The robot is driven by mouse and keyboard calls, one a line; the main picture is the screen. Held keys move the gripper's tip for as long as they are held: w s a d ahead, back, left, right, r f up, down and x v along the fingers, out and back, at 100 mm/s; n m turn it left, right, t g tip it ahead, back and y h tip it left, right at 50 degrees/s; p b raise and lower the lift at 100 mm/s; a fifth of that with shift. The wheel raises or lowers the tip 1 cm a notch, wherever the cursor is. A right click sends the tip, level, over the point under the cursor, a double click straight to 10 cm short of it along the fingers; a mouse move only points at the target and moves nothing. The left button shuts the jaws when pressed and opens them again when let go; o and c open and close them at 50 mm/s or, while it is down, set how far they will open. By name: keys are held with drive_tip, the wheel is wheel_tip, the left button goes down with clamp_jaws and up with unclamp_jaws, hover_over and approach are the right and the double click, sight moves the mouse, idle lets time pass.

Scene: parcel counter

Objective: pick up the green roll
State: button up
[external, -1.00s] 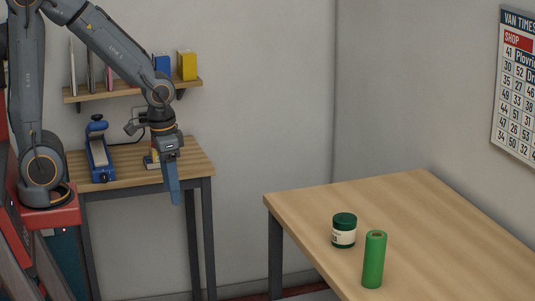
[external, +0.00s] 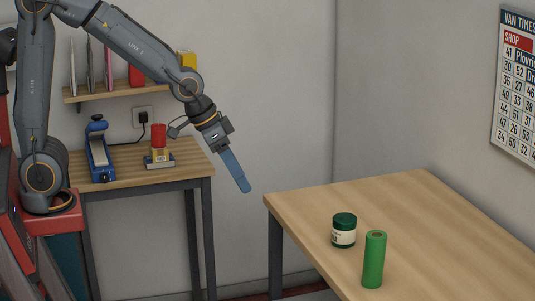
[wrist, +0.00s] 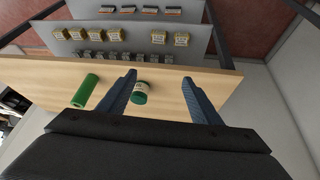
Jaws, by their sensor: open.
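The green roll (external: 374,262) stands upright on the wooden table (external: 430,200), near its front edge in the external view. In the wrist view the green roll (wrist: 86,92) is left of the fingers. A dark green jar with a pale label (external: 344,231) stands just left of the roll; in the wrist view the jar (wrist: 140,92) appears between the fingers but farther off. My gripper (external: 245,188) is open and empty, in the air left of the table and apart from both objects. Its two blue fingers (wrist: 160,90) are spread in the wrist view.
A side table (external: 190,165) against the wall holds a blue tool (external: 99,150) and a small stand with a red top (external: 159,140). A wall shelf (external: 120,91) is above it. The wrist view shows grey shelves (wrist: 140,38) with several small boxes beyond the table.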

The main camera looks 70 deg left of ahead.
drive_tip(key=w+d+m+t+h+b, duration=0.15)
drive_tip(key=w+d+t, duration=0.35)
drive_tip(key=w+d, duration=0.95)
drive_tip(key=r+t+h+b, duration=0.1)
drive_tip(key=t+b, duration=0.2)
drive_tip(key=t, duration=0.4)
hover_over(374, 260)
drive_tip(key=s+a, duration=0.3)
drive_tip(key=a, duration=0.1)
drive_tip(key=f, duration=1)
drive_tip(key=shift+w+d, duration=0.2)
drive_tip(key=shift+d, duration=0.15)
drive_tip(key=shift+w+f, duration=0.1)
drive_tip(key=shift+d+p+x, duration=0.15)
drive_tip(key=shift+p+x, duration=0.3)
drive_tip(key=shift+x, duration=1.45)
drive_tip(key=shift+d+p+x, duration=0.1)
drive_tip(key=shift+p+x, duration=0.35)
drive_tip(key=shift+x, duration=1.45)
